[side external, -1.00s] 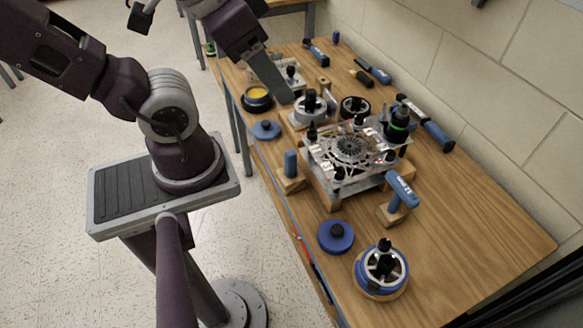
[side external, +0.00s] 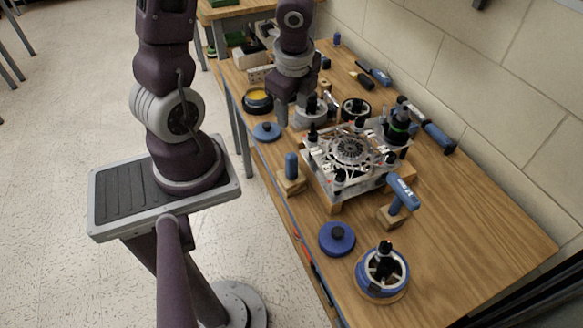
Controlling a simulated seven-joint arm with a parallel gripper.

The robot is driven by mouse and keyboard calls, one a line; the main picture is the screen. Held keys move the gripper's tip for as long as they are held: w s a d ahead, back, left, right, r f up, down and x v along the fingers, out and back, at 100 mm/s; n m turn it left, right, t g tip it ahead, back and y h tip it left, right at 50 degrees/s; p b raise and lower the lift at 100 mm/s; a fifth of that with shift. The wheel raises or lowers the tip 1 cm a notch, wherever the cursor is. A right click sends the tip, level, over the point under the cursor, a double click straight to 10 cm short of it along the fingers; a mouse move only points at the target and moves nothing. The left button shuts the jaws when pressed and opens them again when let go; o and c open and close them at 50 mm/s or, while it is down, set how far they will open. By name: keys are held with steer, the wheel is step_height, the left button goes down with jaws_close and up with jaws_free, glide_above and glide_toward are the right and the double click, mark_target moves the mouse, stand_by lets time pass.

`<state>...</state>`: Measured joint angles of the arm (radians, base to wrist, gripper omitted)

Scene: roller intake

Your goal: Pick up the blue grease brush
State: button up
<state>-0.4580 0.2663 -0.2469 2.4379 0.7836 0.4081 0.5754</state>
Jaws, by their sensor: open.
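I cannot tell for certain which blue-handled item is the grease brush. An upright blue handle (side external: 291,166) stands in a wooden block at the table's near left edge. A blue-handled tool (side external: 379,75) lies at the far right, beside a black-and-yellow one (side external: 362,81). My gripper (side external: 296,117) is open and points down over the left part of the table, close to a grey wheel (side external: 312,112) and partly in front of it. It is apart from both blue candidates. Its fingertips are hard to make out against the dark parts behind.
The silver frame assembly (side external: 333,187) fills the middle. The right front tabletop is clear.

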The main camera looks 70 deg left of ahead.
mark_target(291, 163)
steer(key=f+m+h, duration=0.1)
steer(key=f, duration=0.2)
steer(key=d+f+m+h, duration=0.1)
steer(key=f+m, duration=0.1)
steer(key=f, duration=0.1)
steer(key=s+f+m+g, duration=0.1)
steer(key=f+m, duration=0.1)
steer(key=f, duration=0.1)
steer(key=shift+s+d+f+h, duration=0.1)
steer(key=shift+d+f+h, duration=0.15)
steer(key=shift+d+h, duration=0.15)
steer(key=shift+f, duration=3.15)
jaws_close()
